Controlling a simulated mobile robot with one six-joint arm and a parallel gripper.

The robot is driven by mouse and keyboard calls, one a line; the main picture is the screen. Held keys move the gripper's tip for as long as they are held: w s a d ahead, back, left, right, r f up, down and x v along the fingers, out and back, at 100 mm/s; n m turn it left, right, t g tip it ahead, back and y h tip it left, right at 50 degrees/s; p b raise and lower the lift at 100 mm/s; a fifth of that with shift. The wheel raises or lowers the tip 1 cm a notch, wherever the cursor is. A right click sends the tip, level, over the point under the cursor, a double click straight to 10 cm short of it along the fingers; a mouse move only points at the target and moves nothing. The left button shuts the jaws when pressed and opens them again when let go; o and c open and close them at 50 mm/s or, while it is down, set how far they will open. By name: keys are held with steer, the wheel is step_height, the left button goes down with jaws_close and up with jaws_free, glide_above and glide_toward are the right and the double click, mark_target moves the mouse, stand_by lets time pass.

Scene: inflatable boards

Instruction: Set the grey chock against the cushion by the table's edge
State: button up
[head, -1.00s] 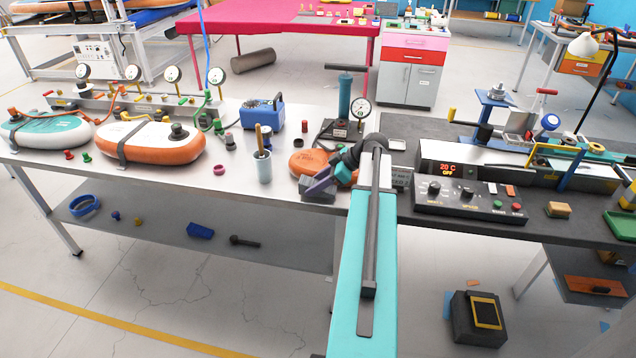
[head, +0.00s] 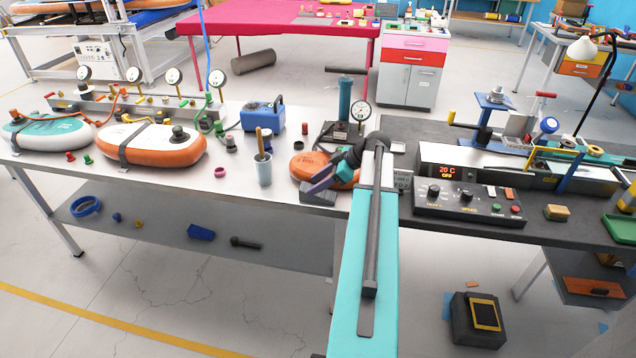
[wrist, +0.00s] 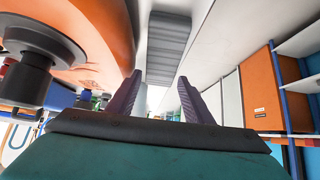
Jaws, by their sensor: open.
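The grey chock (head: 318,196) lies on the white table near its front edge, at the foot of the small orange cushion (head: 306,166). In the wrist view the ribbed chock (wrist: 168,45) is beyond my fingertips, with the cushion (wrist: 105,30) to its left. I cannot tell whether chock and cushion touch. My gripper (head: 318,184) is just above the chock in the head view and hides part of it and of the cushion. The wrist view shows its purple fingers (wrist: 160,82) apart, with nothing gripped between them.
A grey cup with tools (head: 264,168) and a pink ring (head: 220,172) stand left of the cushion. A blue box (head: 262,117) and a hand pump (head: 345,100) are behind. A control box (head: 470,202) is to the right.

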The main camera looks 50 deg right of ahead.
steer(key=b+v, duration=0.2)
steer(key=v, duration=0.9)
steer(key=shift+s+b, duration=0.15)
steer(key=shift+b, duration=0.15)
stand_by(0.4)
